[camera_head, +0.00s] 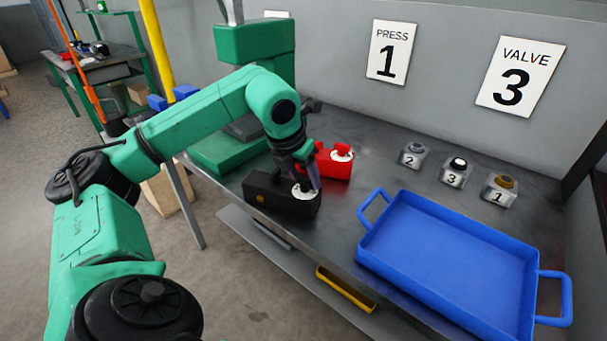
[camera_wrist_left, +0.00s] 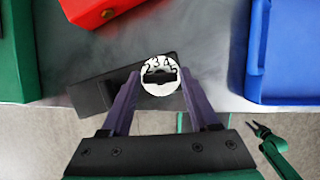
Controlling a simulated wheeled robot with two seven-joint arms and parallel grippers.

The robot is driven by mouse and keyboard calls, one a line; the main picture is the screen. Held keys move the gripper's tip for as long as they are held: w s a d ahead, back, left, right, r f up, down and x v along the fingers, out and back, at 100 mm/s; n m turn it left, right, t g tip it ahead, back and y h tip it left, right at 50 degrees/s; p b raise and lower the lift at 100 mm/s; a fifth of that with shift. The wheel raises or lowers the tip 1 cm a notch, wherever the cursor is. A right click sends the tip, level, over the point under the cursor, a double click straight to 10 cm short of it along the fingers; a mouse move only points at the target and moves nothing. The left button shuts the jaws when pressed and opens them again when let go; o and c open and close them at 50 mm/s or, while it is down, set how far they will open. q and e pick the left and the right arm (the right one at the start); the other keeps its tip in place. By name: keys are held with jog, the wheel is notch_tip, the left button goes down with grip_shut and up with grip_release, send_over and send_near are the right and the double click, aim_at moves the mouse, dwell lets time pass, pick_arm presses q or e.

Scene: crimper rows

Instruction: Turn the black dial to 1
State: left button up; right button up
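The black dial is a black box (camera_head: 270,192) on the grey bench, with a white numbered face (camera_head: 303,193) on top at its right end. In the left wrist view the white face (camera_wrist_left: 160,88) carries a dark knob, with several small numbers along its far edge. My left gripper (camera_head: 308,178) is right over this face and hides part of it in the head view. In the left wrist view my left gripper (camera_wrist_left: 159,78) has its two purple fingers apart, one on each side of the face. I cannot tell whether they touch the knob.
A red dial box (camera_head: 333,165) stands just behind the black one. A blue tray (camera_head: 440,205) lies to the right. Three numbered blocks (camera_head: 453,173) stand behind it. A green press (camera_head: 225,153) is at the left. The wall signs read PRESS 1 and VALVE 3.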

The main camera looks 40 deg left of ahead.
pick_arm(q)
jog(key=shift+o, duration=0.9)
jog(key=p+v, duration=0.2)
jog(key=v, duration=1.2)
jog(key=shift+s+r, duration=0.2)
jog(key=shift+r, duration=0.05)
